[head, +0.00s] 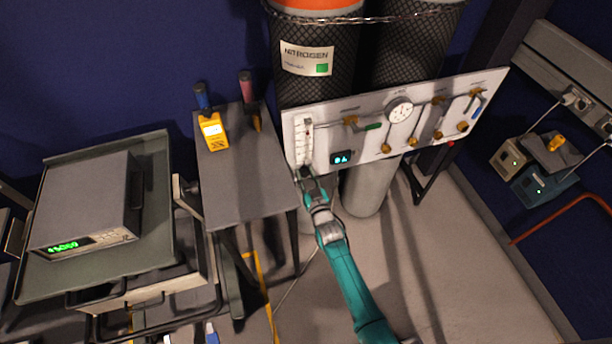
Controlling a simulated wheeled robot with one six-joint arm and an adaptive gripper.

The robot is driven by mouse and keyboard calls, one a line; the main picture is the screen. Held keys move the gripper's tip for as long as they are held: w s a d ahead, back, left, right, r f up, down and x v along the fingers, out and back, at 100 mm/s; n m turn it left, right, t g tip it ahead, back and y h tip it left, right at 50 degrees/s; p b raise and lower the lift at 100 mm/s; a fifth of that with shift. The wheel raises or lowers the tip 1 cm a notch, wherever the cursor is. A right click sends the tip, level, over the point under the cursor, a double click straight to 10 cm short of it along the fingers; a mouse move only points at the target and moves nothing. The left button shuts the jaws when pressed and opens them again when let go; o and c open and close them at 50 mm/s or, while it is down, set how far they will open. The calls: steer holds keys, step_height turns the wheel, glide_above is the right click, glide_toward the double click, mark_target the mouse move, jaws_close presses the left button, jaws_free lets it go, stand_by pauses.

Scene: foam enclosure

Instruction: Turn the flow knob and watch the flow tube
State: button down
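The flow tube (308,136) is a narrow upright tube with a scale at the left end of the white gas panel (357,166). A small dark flow knob appears to sit at its foot, mostly hidden by my gripper. My gripper (306,175) is at the bottom of the tube, with its fingertips at the knob's place. I cannot tell whether the fingers touch or grip it. The float inside the tube is too small to read. My teal arm reaches up from the bottom of the view.
A pressure gauge (399,110), brass valves and a small lit display (341,158) are on the panel. A nitrogen cylinder (316,80) stands behind it. A grey side table (243,175) holds a yellow meter (213,131). A cart (150,156) stands left.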

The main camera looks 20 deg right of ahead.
steer(key=shift+n, duration=0.8)
steer(key=c, duration=0.8)
jaws_free()
steer(key=s, duration=1.2)
